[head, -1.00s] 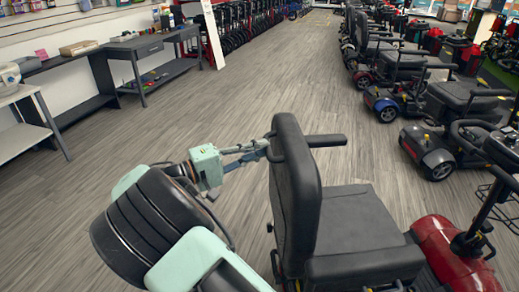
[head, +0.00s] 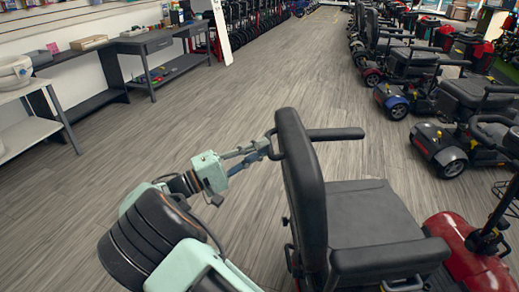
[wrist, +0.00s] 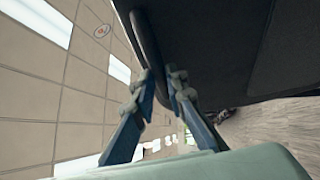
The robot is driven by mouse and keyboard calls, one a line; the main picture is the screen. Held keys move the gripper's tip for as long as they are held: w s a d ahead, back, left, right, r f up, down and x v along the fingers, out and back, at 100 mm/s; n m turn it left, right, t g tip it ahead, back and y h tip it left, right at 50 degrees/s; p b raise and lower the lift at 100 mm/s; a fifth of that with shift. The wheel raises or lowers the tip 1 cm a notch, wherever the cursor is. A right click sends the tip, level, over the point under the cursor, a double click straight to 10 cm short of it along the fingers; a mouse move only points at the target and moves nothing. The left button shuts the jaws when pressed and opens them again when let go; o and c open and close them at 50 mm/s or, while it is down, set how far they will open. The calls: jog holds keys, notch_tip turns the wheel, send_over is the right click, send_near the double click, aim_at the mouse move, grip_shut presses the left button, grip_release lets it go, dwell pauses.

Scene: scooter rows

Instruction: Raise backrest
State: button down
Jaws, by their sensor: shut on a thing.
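The black backrest (head: 304,180) of the near red scooter stands roughly upright at the rear of its grey seat (head: 375,213). In the wrist view, the dark back of the backrest (wrist: 215,40) fills the upper right. My gripper (head: 265,146) is at the backrest's left side, near its top. Its two blue fingers (wrist: 160,78) are shut on a dark, rounded edge that appears to be the backrest's rim. The exact contact is partly hidden by the fingers. The near armrest (head: 390,258) and far armrest (head: 335,134) extend forward.
The scooter's red body (head: 465,250) is at the lower right. A row of parked scooters (head: 440,145) lines the right side. A grey desk (head: 160,45) and shelves stand along the left wall. The wooden floor (head: 240,90) between them is clear.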

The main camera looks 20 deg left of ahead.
jog(key=shift+s+a+f, duration=0.1)
jog(key=shift+a+f, duration=0.05)
jog(key=shift+f, duration=0.05)
jog(key=c, duration=2.1)
grip_release()
jog(key=shift+a, duration=0.1)
jog(key=shift+o, duration=0.8)
jog(key=v, duration=1.2)
